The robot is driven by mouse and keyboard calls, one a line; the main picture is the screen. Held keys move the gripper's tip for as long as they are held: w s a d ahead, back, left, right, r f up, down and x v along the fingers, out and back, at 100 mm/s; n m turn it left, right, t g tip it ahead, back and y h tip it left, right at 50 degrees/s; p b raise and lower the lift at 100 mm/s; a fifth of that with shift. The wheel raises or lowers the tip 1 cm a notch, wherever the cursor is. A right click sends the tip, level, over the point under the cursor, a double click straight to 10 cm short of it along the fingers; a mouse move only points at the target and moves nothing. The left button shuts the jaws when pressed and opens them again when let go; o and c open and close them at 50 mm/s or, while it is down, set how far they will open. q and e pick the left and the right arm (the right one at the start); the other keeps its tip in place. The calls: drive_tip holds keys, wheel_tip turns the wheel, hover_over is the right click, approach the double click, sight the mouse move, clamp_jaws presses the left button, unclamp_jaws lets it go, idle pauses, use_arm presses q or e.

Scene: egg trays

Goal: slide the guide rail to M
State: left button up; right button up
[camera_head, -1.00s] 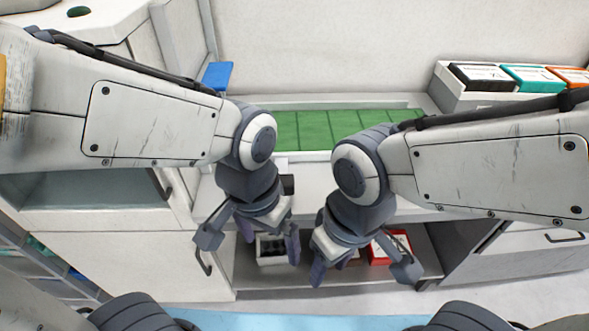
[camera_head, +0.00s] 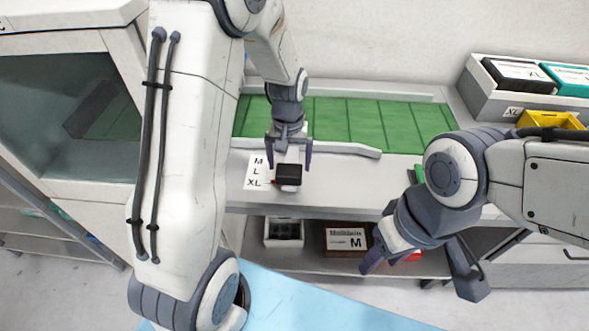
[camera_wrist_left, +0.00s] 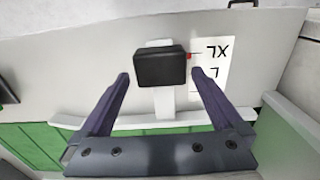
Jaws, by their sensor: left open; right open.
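The guide rail (camera_head: 345,148) is a pale bar along the front edge of the green belt. Its black handle block (camera_head: 289,173) sits on a white stem in front of it; the block also shows in the left wrist view (camera_wrist_left: 162,66). A small red pointer (camera_wrist_left: 188,56) on the block points at XL on the white size label (camera_head: 257,171), which reads M, L, XL. My left gripper (camera_head: 289,158) is open, its fingers on either side of the block, with gaps visible in the wrist view. My right gripper (camera_head: 420,276) is open and empty in front of the bench.
The green belt (camera_head: 365,122) runs behind the rail. A grey rack (camera_head: 478,92) with boxes stands at the back right, with a yellow bin (camera_head: 550,121) near it. A shelf below holds a brown box marked M (camera_head: 345,240) and a grey container (camera_head: 284,232).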

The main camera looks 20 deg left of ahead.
sight(289, 169)
use_arm(q)
drive_tip(key=shift+f, duration=1.75)
